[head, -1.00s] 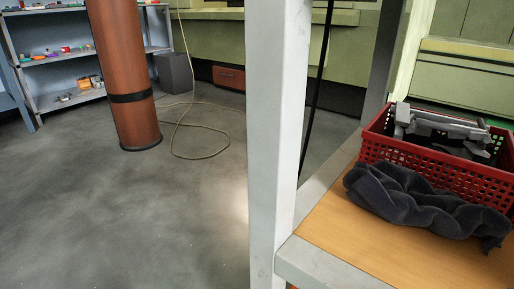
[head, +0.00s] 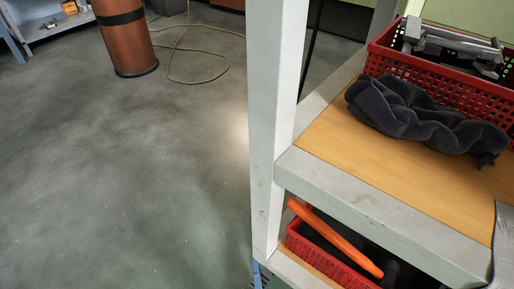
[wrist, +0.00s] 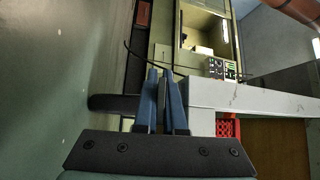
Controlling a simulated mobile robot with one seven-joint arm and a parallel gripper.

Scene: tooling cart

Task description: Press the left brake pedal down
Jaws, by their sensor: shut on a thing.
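My gripper (wrist: 163,76) shows in the wrist view as two blue fingers close together, with a thin dark gap between them. They are shut, but what is between the tips cannot be made out. The grey cart post (wrist: 250,95) lies to their right in this turned view. A dark bar with a rounded end (wrist: 108,103) is beyond the fingers on the left. I cannot tell whether it is a caster or pedal. In the head view the cart's grey post (head: 272,130) runs down to the lower shelf. No brake pedal is clearly visible; the cart's foot is out of frame.
On the cart top are a red crate (head: 455,78) with grey metal parts and a dark cloth (head: 415,120). Below, a lower red basket (head: 320,258) holds an orange-handled thing (head: 335,238). The floor left of the cart is clear; a cable (head: 190,80) lies farther back.

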